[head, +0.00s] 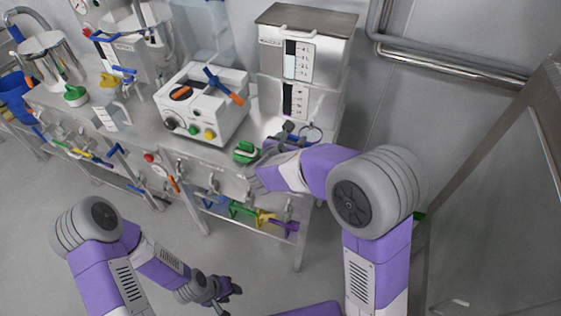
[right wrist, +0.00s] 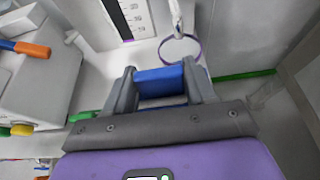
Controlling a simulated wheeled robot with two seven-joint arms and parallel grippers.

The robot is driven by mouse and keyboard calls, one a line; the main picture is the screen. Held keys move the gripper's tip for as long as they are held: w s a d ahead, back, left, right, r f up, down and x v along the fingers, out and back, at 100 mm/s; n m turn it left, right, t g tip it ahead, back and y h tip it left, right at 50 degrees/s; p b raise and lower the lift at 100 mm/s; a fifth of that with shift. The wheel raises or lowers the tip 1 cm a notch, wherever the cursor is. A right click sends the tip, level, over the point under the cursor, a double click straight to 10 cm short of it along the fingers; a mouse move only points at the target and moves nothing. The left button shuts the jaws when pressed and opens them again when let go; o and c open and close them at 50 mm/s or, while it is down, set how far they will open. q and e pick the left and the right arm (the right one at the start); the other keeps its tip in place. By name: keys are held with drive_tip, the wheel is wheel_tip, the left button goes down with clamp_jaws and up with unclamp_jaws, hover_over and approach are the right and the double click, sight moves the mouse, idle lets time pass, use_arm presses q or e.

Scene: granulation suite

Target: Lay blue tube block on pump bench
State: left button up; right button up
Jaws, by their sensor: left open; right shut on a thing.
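The blue tube block (right wrist: 160,80) is between the fingers of my right gripper (right wrist: 163,88) in the right wrist view. In the head view my right gripper (head: 285,138) is over the right end of the steel bench (head: 135,115), in front of the level-marked steel unit. The block is hard to make out there, and I cannot tell whether it touches the bench top. A white pump unit (head: 190,122) with an orange and blue part on top stands left of this gripper. My left gripper (head: 226,290) is open and empty, low over the floor.
A green-topped item (head: 245,152) sits beside my right gripper on the bench. The tall steel unit (head: 305,60) stands behind it, and a ring (right wrist: 180,48) hangs near the fingers.

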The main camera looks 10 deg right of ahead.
wheel_tip(320, 180, down, 8)
drive_tip(key=b, duration=0.3)
drive_tip(key=shift+f, duration=0.15)
drive_tip(key=shift+f, duration=0.2)
drive_tip(key=o, duration=1.2)
drive_tip(key=shift+c, duration=0.2)
drive_tip(key=shift+r, duration=0.15)
